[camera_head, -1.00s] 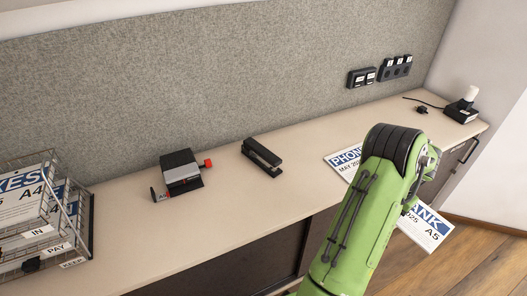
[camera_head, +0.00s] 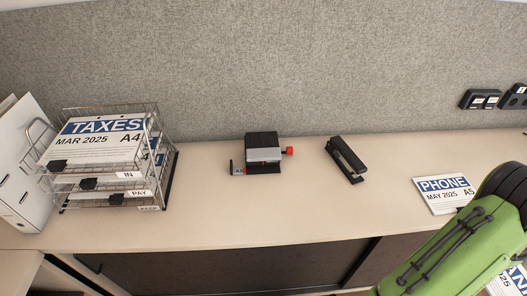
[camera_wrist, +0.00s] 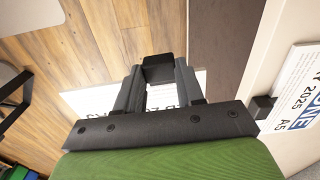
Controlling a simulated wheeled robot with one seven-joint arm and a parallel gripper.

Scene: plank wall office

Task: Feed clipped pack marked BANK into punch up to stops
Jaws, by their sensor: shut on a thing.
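The punch (camera_head: 262,140) stands on the cabinet top, black and grey with a red knob at its right and a small A5-marked stop at its left front. The BANK pack (camera_head: 508,284), white with a blue band, is mostly cut off at the lower right of the head view. In the wrist view the pack (camera_wrist: 90,100) is a white sheet beneath my gripper (camera_wrist: 158,82), which is shut on it at a black part that looks like its clip. The pack hangs over the floor beside the cabinet, apart from the punch. My gripper is hidden in the head view.
A black stapler (camera_head: 346,159) lies right of the punch. The PHONE pack (camera_head: 440,197) lies farther right, near my arm. A wire tray rack (camera_head: 172,165) with TAXES papers and a white binder (camera_head: 18,160) stand left. The cabinet top (camera_head: 300,215) before the punch is clear.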

